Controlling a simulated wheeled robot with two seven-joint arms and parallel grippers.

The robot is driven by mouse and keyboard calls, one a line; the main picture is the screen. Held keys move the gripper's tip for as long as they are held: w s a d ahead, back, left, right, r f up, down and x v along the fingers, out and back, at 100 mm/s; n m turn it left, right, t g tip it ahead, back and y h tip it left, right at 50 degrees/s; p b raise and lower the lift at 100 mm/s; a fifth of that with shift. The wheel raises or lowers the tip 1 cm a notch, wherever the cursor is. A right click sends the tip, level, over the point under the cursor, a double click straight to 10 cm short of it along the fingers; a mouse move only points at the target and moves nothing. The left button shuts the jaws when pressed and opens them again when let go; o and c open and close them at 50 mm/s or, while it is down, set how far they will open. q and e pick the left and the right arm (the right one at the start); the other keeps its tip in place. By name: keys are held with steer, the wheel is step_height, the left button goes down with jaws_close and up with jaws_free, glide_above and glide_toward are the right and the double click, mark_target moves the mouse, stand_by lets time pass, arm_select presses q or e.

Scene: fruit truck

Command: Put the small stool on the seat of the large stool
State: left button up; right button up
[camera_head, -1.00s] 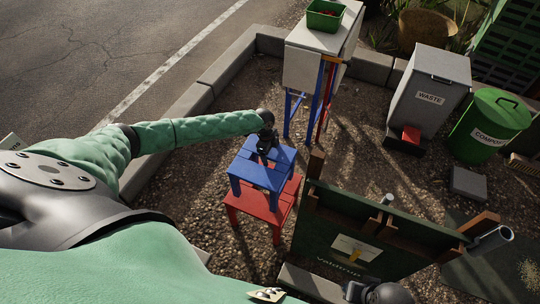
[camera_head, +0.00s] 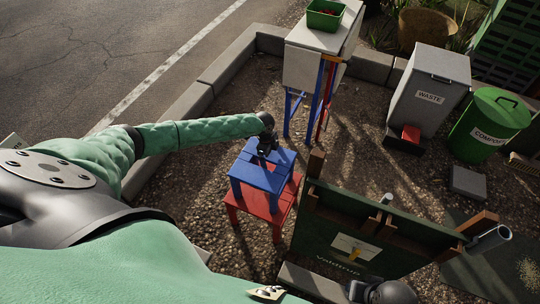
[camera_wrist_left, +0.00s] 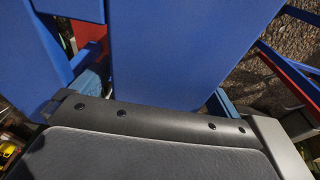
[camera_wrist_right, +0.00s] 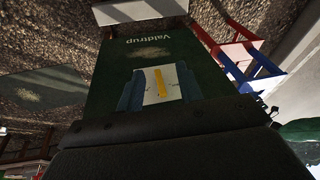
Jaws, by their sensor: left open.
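The small blue stool (camera_head: 254,176) stands upright over the seat of the large red stool (camera_head: 283,208) in the head view. Its legs appear to rest on the red seat, but the contact is partly hidden. My left gripper (camera_head: 266,149) is open at the top of the blue stool. In the left wrist view its fingers are apart on either side of a blue slat (camera_wrist_left: 160,50), with red visible behind. Whether they touch the slat cannot be told. My right gripper (camera_wrist_right: 160,88) is open, its fingers apart before a green board.
The green board (camera_head: 325,225) on a low frame stands just right of the stools. A white-topped stand (camera_head: 312,35) with a green crate (camera_head: 325,14) is behind them. A grey waste bin (camera_head: 430,90) and green compost bin (camera_head: 490,125) are at right. Gravel is clear left of the stools.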

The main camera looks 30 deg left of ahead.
arm_select(q)
steer(key=r, duration=0.3)
steer(key=a+r+b, duration=0.1)
steer(key=r, duration=0.6)
steer(key=shift+a+r+b, duration=0.3)
steer(key=shift+b, duration=0.05)
steer(key=shift+a+r, duration=0.1)
steer(key=shift+r, duration=0.45)
arm_select(e)
steer(key=shift+w+a+f+t+y, duration=0.2)
steer(key=shift+w+a+f, duration=0.05)
steer(key=shift+a+f, duration=0.45)
steer(key=shift+w+a+f+t+y, duration=0.2)
steer(key=shift+a+f, duration=0.4)
steer(key=shift+f, duration=0.1)
steer(key=shift+w, duration=0.1)
